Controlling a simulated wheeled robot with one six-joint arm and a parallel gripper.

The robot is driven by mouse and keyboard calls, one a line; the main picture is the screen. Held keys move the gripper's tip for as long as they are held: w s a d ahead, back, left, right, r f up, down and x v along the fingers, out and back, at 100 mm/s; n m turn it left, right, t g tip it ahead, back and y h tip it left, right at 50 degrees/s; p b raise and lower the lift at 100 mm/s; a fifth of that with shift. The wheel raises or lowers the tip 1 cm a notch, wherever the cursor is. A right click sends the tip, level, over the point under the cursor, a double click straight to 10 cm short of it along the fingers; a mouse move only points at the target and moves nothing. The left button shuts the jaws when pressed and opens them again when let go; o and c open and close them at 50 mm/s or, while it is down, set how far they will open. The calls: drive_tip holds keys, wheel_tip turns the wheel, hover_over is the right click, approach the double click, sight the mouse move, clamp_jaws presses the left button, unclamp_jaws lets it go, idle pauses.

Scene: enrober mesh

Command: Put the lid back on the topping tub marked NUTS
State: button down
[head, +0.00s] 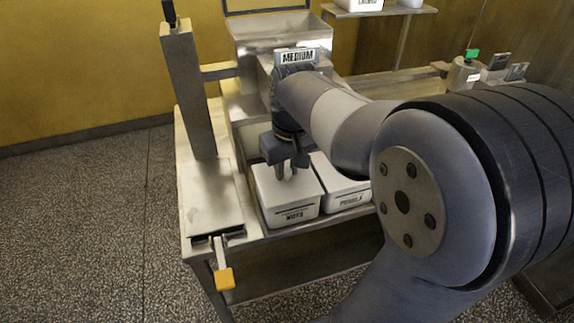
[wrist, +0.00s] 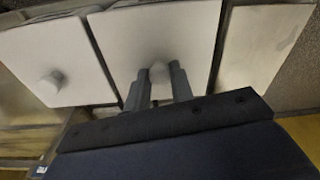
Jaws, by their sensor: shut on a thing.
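The tub marked NUTS (head: 291,215) stands at the front of the steel bench in the head view, with a white lid (head: 268,184) on top of it. My gripper (head: 288,172) is directly above this lid, pointing down. In the wrist view my gripper (wrist: 158,85) has its two fingers on either side of the pale knob (wrist: 158,68) of the lid (wrist: 120,30), shut on it. The lid lies over the tub's top; whether it is fully seated I cannot tell. The fingertips are partly hidden in the head view.
A second lidded white tub (head: 347,199) stands close on the right; its lid and knob (wrist: 50,85) show in the wrist view. A steel plate with an upright post (head: 190,90) is on the left. An orange-tipped lever (head: 224,278) juts out in front.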

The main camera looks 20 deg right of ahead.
drive_tip(key=c, duration=0.7)
unclamp_jaws()
drive_tip(key=shift+r+p, duration=3.25)
drive_tip(key=shift+r, duration=0.3)
drive_tip(key=shift+f, duration=0.1)
clamp_jaws()
